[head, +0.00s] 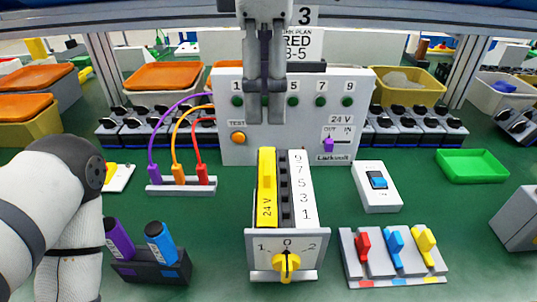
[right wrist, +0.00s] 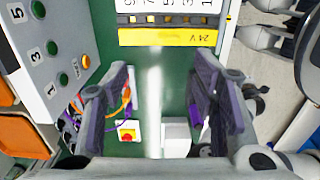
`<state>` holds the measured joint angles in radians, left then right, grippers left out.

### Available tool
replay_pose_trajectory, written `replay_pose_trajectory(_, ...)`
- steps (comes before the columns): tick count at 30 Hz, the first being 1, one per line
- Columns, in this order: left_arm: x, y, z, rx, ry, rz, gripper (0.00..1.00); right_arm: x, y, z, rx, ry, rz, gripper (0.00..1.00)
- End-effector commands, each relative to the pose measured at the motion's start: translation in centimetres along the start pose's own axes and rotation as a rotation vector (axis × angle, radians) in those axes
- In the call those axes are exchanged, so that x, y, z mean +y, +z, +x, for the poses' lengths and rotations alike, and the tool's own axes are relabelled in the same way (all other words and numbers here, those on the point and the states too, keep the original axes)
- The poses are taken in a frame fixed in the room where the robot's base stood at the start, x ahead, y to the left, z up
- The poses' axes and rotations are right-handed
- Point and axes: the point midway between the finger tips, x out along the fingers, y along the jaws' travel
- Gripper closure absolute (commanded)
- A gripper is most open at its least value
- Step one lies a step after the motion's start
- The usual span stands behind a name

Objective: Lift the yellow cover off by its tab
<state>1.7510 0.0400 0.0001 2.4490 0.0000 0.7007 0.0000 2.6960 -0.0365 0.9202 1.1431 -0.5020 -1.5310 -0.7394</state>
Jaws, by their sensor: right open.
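The yellow cover (head: 267,205), marked 24 V, lies along the left side of the top of a white switch box (head: 306,205). A raised yellow part, which may be its tab, shows towards its far end. In the right wrist view the cover (right wrist: 170,37) is at the top, beyond the fingers and apart from them. My right gripper (head: 265,112) hangs above and behind the box, in front of the grey panel. In the right wrist view its two fingers (right wrist: 162,105) are wide apart with nothing held. My left arm shows at the left, but its gripper is out of view.
The grey panel (head: 240,150) stands behind, with cables to a plug strip (head: 182,189). A pen holder (head: 150,270) is front left. A rocker switch box (head: 377,187) and a coloured lever block (head: 393,257) are to the right. A yellow rotary knob (head: 286,264) faces front.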

Motion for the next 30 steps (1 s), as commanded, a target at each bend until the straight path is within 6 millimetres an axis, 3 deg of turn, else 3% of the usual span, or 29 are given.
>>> replay_pose_trajectory(4, 0.0, 0.3, 0.1, -0.008, 0.000, 0.000, 1.00, -0.1, 0.0, 3.7, 0.000, -0.008, -0.003, 0.47)
replay_pose_trajectory(15, 0.0, 0.1, 0.0, -0.002, 0.000, 0.000, 1.00, -0.3, 0.2, 9.7, 0.002, -0.005, -0.001, 0.47)
replay_pose_trajectory(18, 0.0, 0.1, 0.0, -0.003, 0.000, 0.000, 1.00, -0.3, 0.2, 10.8, 0.002, -0.002, 0.000, 0.47)
replay_pose_trajectory(24, 0.0, 0.1, 0.0, -0.002, 0.000, 0.000, 1.00, -0.2, 0.2, 11.1, 0.002, -0.001, 0.000, 0.47)
replay_pose_trajectory(26, 0.0, 0.1, 0.0, -0.002, 0.000, 0.000, 1.00, -0.2, 0.2, 11.0, 0.002, -0.001, 0.000, 0.56)
replay_pose_trajectory(30, 0.0, 0.1, 0.0, -0.002, 0.000, 0.000, 1.00, -0.2, 0.2, 11.0, 0.002, -0.001, 0.001, 0.87)
